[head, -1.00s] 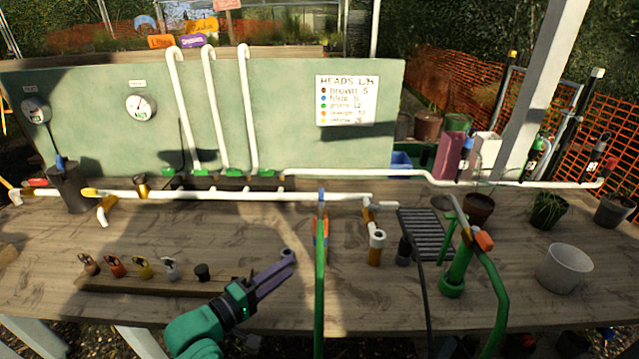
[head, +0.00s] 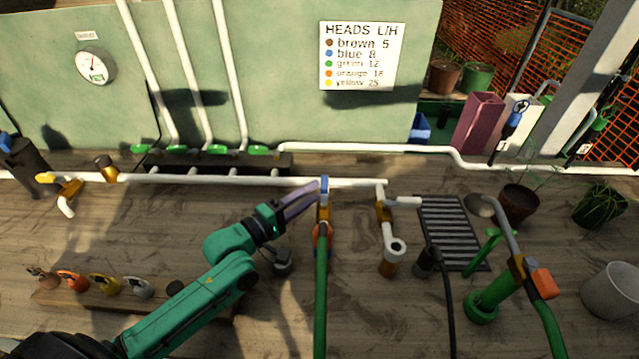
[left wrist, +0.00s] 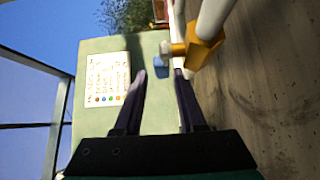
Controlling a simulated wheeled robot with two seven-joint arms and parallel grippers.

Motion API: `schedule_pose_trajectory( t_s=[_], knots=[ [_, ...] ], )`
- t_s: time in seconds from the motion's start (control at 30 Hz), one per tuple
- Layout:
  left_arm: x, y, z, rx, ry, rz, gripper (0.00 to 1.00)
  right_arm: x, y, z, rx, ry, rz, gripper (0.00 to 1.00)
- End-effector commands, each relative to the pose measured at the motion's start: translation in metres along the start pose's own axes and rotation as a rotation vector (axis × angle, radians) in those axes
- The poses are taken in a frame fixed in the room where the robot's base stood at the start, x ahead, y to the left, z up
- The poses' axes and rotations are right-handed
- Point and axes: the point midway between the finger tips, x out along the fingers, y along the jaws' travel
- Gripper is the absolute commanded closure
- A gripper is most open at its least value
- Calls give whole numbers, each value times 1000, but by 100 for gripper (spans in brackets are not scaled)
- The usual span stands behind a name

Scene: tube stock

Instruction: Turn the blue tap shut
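The blue tap (head: 324,186) has a blue handle on a brass body, on the white pipe behind the green hose. In the left wrist view its blue handle (left wrist: 160,64) shows just beyond the fingertips, roughly between them. Its brass body (left wrist: 201,46) is to the right of the fingers. My left gripper (head: 316,187) reaches from the left and has its fingertips close beside the blue handle. In the left wrist view the gripper (left wrist: 160,73) is open, with a clear gap between its two purple fingers. I cannot tell whether a finger touches the handle. My right gripper is not in view.
A green hose (head: 321,290) hangs in front of the tap. A brass branch with a white elbow (head: 391,240) stands to its right, by a dark grate (head: 452,230). The white pipe (head: 220,180) runs along the bench.

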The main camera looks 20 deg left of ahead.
Motion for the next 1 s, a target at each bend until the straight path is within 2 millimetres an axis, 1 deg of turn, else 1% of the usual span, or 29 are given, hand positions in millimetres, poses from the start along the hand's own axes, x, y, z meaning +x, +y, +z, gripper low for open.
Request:
schedule_pose_trajectory(
  t_s=[0.03, 0.1, 0.2, 0.3, 0.43, 0.47, 0.5, 0.53, 0.57, 1.0],
  knots=[
    [10, 4, 0, 1, -1, 4, 60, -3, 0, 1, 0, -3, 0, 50],
    [21, 3, 0, 0, 1, 2, 60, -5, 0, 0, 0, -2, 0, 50],
    [31, 2, 0, 1, -1, 1, 60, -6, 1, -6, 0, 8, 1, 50],
    [33, 0, 1, 1, -1, -1, 60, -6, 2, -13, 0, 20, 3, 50],
    [33, 0, 1, 1, -1, -2, 60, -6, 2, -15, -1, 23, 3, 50],
    [33, 0, 0, 1, -1, -1, 64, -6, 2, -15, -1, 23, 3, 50],
    [33, 0, 0, 1, -1, -1, 79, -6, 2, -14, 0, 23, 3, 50],
    [33, 0, 0, 1, -1, -1, 91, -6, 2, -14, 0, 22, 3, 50],
    [33, 0, 0, 1, -1, -1, 100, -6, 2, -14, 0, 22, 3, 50],
    [33, 1, 0, 2, 0, 0, 100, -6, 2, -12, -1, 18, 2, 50]
  ],
)
